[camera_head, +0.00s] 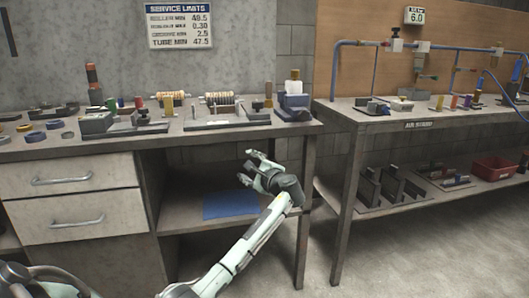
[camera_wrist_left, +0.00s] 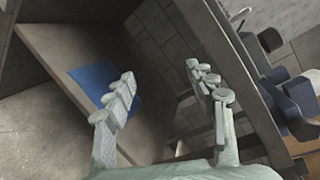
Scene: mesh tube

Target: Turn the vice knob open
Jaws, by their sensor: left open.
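A grey vice-like block (camera_head: 96,123) sits on the left workbench in the head view. A small dark knob (camera_head: 143,117) stands on the flat grey base to its right; I cannot tell for sure that this is the vice knob. My left gripper (camera_head: 247,167) is open and empty, in front of the bench and below its top, to the right of and lower than the vice. In the left wrist view its two fingers (camera_wrist_left: 165,85) are spread apart with nothing between them. My right gripper is not in view.
The bench top (camera_head: 235,135) carries spools, small coloured parts and rings. Drawers (camera_head: 70,177) fill the bench's left side. A second bench (camera_head: 345,112) with blue tubing stands right.

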